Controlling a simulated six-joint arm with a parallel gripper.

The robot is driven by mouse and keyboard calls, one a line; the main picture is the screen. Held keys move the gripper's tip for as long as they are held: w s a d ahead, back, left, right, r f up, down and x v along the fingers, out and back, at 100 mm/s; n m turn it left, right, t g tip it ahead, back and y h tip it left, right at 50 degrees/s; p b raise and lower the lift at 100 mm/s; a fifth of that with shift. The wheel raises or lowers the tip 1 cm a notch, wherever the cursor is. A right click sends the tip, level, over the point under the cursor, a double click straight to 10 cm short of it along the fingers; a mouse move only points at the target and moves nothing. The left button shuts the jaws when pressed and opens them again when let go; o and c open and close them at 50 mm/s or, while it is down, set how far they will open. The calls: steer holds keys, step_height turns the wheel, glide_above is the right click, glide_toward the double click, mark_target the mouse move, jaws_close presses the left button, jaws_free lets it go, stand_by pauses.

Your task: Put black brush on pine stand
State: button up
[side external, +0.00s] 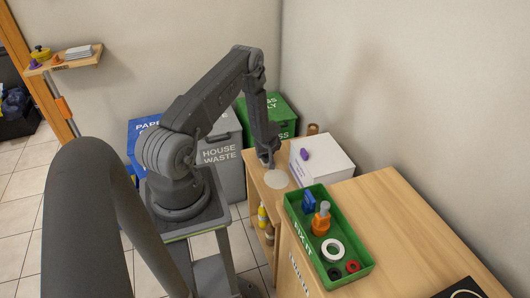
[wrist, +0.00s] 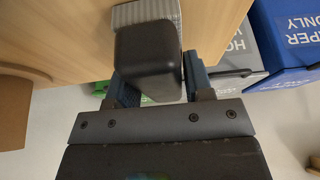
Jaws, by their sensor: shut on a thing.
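My gripper (side external: 267,162) is low over the light wooden stand, which I take as the pine stand (side external: 257,180), next to a pale round disc on its top. In the wrist view my gripper (wrist: 157,88) is shut on the black brush (wrist: 148,52), a dark block with a grey ribbed strip at its far end. The brush is hard to make out in the side view. A wooden top (wrist: 60,35) shows behind it in the wrist view. I cannot tell whether the brush touches the wood.
A white box (side external: 325,165) with a purple item stands right of my gripper. A green tray (side external: 330,262) of tools sits on the wooden counter in front. Grey (side external: 222,150), blue (side external: 140,130) and green (side external: 280,112) bins stand behind. Bottles sit on the stand's lower shelves.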

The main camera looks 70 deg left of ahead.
steer(key=o, duration=0.9)
steer(key=shift+f, duration=0.1)
steer(key=shift+c, duration=0.2)
